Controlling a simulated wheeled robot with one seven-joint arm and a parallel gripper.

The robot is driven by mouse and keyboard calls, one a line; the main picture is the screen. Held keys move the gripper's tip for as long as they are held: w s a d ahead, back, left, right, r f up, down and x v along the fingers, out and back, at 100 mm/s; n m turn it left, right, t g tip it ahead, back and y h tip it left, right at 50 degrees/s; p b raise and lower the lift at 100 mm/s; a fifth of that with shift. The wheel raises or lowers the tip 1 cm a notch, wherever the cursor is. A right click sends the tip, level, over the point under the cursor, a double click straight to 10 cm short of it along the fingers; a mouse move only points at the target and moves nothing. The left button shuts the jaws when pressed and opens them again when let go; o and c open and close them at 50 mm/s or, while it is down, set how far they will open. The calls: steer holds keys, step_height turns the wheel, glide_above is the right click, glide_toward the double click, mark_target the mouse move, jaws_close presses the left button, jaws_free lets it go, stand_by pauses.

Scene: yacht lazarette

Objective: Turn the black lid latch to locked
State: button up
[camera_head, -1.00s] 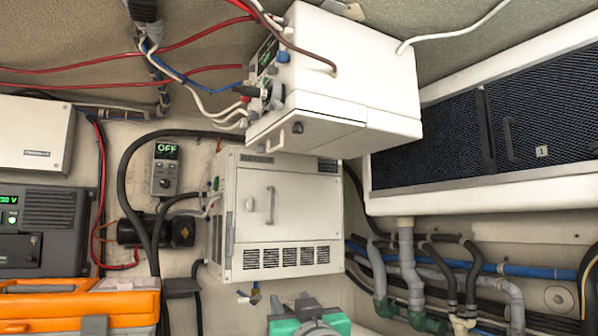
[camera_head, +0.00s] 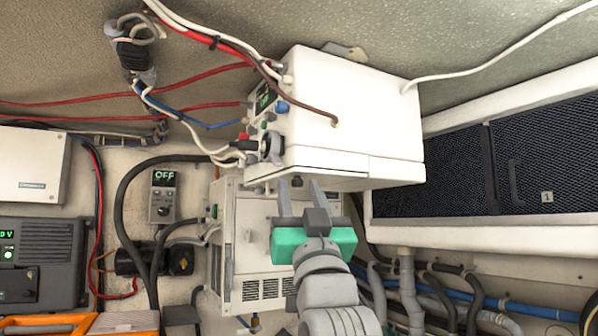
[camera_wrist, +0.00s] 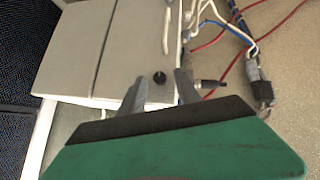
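Whether the fingers touch the latch cannot be told. The latch is not visible in the head view now. A pale handle (camera_wrist: 166,28) sits beside the latch on the box face.
Red, white and blue cables (camera_head: 200,95) run to the box's left side. A second white cabinet (camera_head: 262,230) stands below, partly behind my arm. A mesh-fronted locker (camera_head: 530,160) is close on the right. A small panel reads OFF (camera_head: 164,180).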

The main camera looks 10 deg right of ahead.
jaws_close()
stand_by(0.5)
